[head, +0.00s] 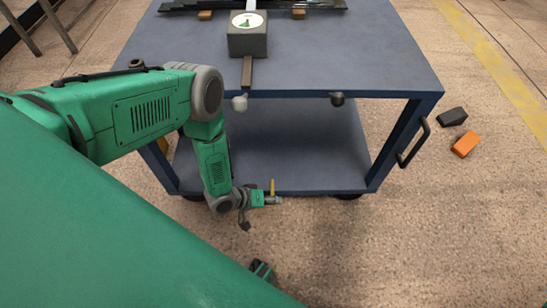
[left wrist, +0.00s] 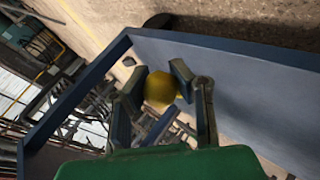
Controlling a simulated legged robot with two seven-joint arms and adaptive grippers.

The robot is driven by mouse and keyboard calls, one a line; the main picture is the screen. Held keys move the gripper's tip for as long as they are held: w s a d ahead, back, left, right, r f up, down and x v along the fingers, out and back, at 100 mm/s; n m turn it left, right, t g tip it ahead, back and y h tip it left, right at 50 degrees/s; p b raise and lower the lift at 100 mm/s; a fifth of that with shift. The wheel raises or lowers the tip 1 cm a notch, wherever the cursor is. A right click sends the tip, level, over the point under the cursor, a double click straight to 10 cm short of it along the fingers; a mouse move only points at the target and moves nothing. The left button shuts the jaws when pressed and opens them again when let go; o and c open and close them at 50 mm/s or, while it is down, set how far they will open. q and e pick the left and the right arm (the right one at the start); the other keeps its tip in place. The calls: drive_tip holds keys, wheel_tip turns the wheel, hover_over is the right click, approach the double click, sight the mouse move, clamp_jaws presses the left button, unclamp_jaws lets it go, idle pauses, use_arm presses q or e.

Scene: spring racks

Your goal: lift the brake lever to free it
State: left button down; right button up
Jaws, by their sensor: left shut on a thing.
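The brake lever (head: 272,187) is a small yellow piece that stands up at the front edge of the cart's lower shelf. My left gripper (head: 273,200) reaches down to it in front of the shelf. In the left wrist view the lever's rounded yellow end (left wrist: 160,90) sits between the two fingers of my left gripper (left wrist: 158,78), which is shut on it. The lever's lower part is hidden by the gripper.
The blue cart (head: 370,55) carries a grey box (head: 247,43) with a dial, and dark bars (head: 320,4) at the back. A black handle (head: 413,142) sticks out at its right side. A dark wedge (head: 452,117) and an orange block (head: 466,144) lie on the floor. Floor in front is clear.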

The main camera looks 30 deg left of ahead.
use_arm(q)
drive_tip(key=shift+w+a+r, duration=0.1)
drive_tip(key=shift+w+r, duration=0.4)
drive_tip(key=shift+w, duration=0.15)
drive_tip(key=c, duration=1.3)
unclamp_jaws()
drive_tip(key=shift+o, duration=0.2)
drive_tip(key=shift+s, duration=0.2)
drive_tip(key=shift+s, duration=0.1)
drive_tip(key=shift+s+a+r, duration=0.1)
drive_tip(key=shift+s+a, duration=0.05)
drive_tip(key=v, duration=1.1)
drive_tip(key=shift+s, duration=0.1)
